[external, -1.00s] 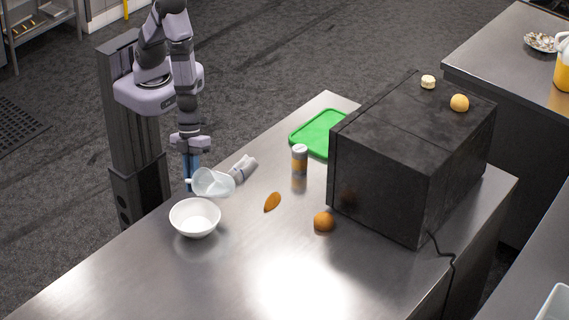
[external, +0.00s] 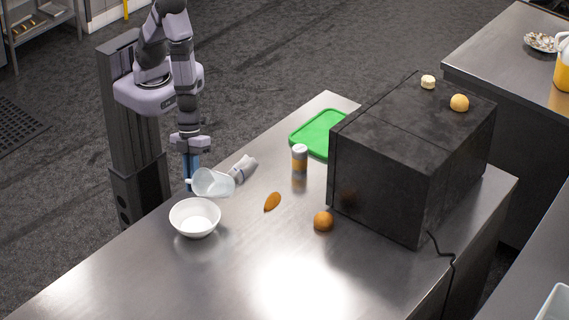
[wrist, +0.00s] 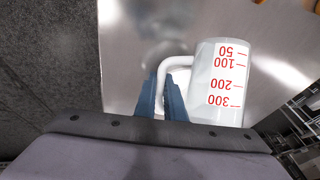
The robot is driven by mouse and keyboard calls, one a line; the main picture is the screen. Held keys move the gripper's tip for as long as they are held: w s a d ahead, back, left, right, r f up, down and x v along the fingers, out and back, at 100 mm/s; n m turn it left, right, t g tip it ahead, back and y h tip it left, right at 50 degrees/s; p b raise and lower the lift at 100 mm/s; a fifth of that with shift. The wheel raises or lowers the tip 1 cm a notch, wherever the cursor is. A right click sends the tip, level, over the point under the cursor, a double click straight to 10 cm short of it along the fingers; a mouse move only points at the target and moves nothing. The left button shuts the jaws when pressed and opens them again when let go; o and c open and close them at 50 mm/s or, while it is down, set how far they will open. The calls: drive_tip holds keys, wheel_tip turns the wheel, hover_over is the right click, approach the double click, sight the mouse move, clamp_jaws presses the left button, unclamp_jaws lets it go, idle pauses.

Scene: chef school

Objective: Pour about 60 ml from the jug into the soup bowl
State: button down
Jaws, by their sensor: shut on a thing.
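The jug (external: 213,183) is a clear, whitish measuring jug, held tilted above the table just behind the soup bowl's far rim. In the wrist view the jug (wrist: 222,85) shows red marks from 50 to 300, upside down. My gripper (external: 190,180) is shut on the jug's handle; in the wrist view its blue fingers (wrist: 162,98) sit on either side of the white handle. The soup bowl (external: 195,218) is white and stands upright near the table's left edge. I cannot make out any stream or the liquid level.
A grey-white cylinder (external: 243,169) lies just right of the jug. A large black oven (external: 410,160) blocks the right side. The front table is clear.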

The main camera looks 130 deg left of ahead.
sight(205, 183)
drive_tip(key=shift+r+h+p, duration=0.15)
drive_tip(key=shift+h+p, duration=0.25)
drive_tip(key=shift+p, duration=0.55)
drive_tip(key=shift+d+p, duration=0.1)
drive_tip(key=shift+p, duration=0.25)
drive_tip(key=shift+r+h, duration=0.15)
drive_tip(key=shift+h, duration=0.55)
drive_tip(key=shift+w+a+r+n+h+p, duration=0.1)
drive_tip(key=shift+a+r+n+h+p, duration=0.15)
drive_tip(key=shift+h, duration=0.2)
drive_tip(key=shift+w+a+r+n+h+p, duration=0.15)
drive_tip(key=shift+a+h, duration=0.15)
drive_tip(key=shift+h, duration=0.15)
drive_tip(key=shift+w+a+f+h, duration=0.1)
drive_tip(key=shift+a+f+h, duration=0.45)
drive_tip(key=shift+h, duration=0.35)
drive_tip(key=b, duration=0.1)
drive_tip(key=a+f+h+b, duration=0.1)
drive_tip(key=f+h, duration=0.1)
drive_tip(key=shift+w+a+n+b, duration=0.15)
drive_tip(key=shift+w+n+b, duration=0.15)
drive_tip(key=shift+b, duration=0.1)
drive_tip(key=shift+a+f+h+b, duration=0.35)
drive_tip(key=shift+h+b, duration=0.45)
drive_tip(key=shift+b, duration=0.05)
drive_tip(key=shift+a, duration=0.1)
drive_tip(key=shift+w+r, duration=0.1)
